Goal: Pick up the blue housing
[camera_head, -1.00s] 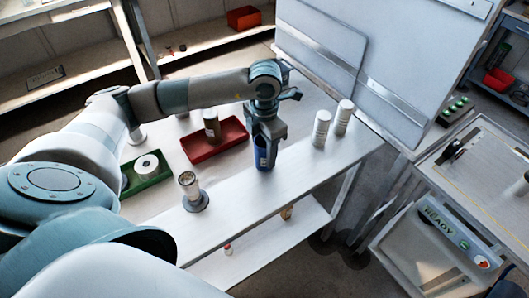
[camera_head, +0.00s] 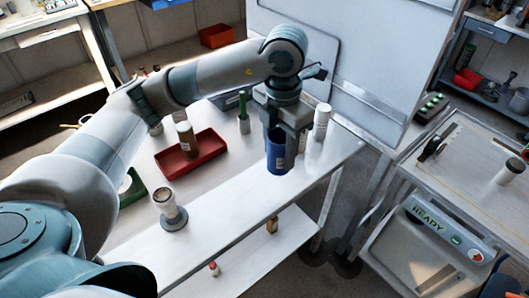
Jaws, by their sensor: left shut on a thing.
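The blue housing (camera_head: 275,157) is a short dark-blue cup with a pale label, upright at the front edge of the white table (camera_head: 240,195). My left gripper (camera_head: 285,140) points down with its fingers shut on the housing's upper part. Whether the housing's base touches the table or is just above it I cannot tell. My left arm reaches in from the left over the table. My right gripper is not in view.
A red tray (camera_head: 205,141) holds a brown-and-white bottle (camera_head: 186,141). A glass-topped cylinder on a grey base (camera_head: 169,208) stands at the front. A white cylinder (camera_head: 321,121) stands close right of my gripper, a green one (camera_head: 243,108) behind.

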